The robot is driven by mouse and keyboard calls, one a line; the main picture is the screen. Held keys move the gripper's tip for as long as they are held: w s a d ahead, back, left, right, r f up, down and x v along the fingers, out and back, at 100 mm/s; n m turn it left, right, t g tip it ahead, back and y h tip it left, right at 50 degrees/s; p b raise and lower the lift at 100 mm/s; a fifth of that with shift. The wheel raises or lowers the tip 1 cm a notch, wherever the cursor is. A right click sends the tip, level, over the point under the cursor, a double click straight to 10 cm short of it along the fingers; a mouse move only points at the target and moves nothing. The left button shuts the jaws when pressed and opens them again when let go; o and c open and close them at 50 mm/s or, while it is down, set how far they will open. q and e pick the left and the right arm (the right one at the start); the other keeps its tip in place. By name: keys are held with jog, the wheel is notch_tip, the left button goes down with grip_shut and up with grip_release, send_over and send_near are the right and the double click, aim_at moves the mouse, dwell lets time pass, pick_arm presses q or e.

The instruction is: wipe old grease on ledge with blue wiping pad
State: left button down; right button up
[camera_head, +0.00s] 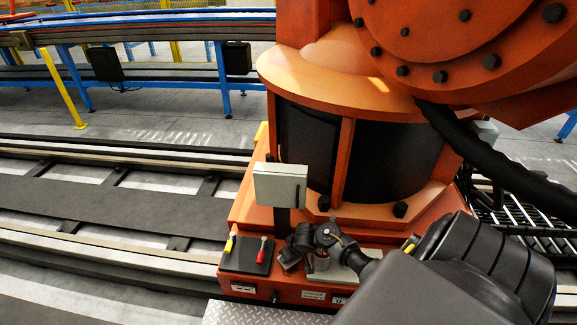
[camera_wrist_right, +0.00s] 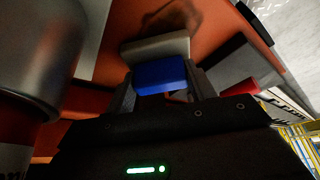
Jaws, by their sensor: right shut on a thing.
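My right gripper (camera_head: 287,264) is low over the orange ledge (camera_head: 232,225) at the foot of the large orange machine. In the right wrist view, the gripper (camera_wrist_right: 165,88) is shut on the blue wiping pad (camera_wrist_right: 160,76), held between its two dark fingers. A grey slab (camera_wrist_right: 155,47) lies just beyond the blue block; I cannot tell whether it is part of the pad. A darker brown patch (camera_wrist_right: 182,14) shows on the orange surface beyond; I cannot tell grease from shadow. The pad is hidden in the head view. My left gripper is out of view.
A black mat (camera_head: 240,263) with a yellow-handled tool (camera_head: 230,241) and a red-handled tool (camera_head: 262,249) lies left of the gripper. A grey box (camera_head: 280,184) stands above the ledge. A light plate (camera_head: 332,271) lies beneath my right arm. A black cable (camera_head: 500,165) hangs at right.

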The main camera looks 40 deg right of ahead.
jog(key=shift+w+d+r, duration=0.1)
jog(key=shift+w+d, duration=0.4)
jog(key=shift+d, duration=0.25)
jog(key=shift+w+d, duration=0.45)
jog(key=shift+d, duration=0.1)
jog(key=shift+p, duration=0.3)
